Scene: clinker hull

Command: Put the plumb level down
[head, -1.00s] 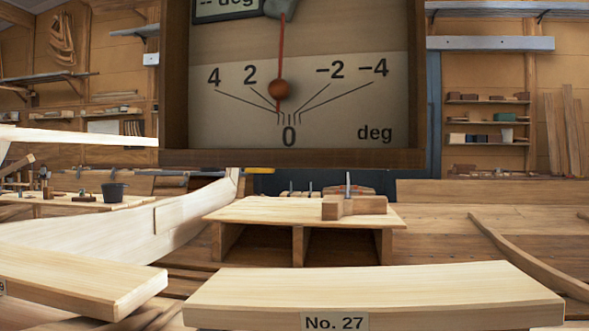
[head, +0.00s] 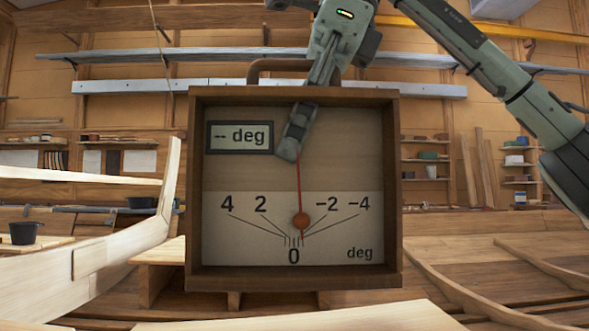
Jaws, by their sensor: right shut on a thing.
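The plumb level (head: 392,190) is a square brown wooden box frame with a pale dial face, a red needle with an orange bob, and a carrying handle on top. It is held up in the middle of the head view, looking roughly upright. The bob hangs slightly right of the 0 mark, and the small display reads "-- deg". My right gripper (head: 292,142) reaches down over its top and is shut on it, with one finger showing in front of the face. The other finger is hidden. My left gripper is out of view.
A workbench (head: 153,256) stands behind the level, its top mostly hidden. A pale plank (head: 330,318) lies at the bottom edge. The hull's pale planking (head: 125,245) rises at the left, near a dark bucket (head: 24,232). Curved timber (head: 470,295) lies at the right.

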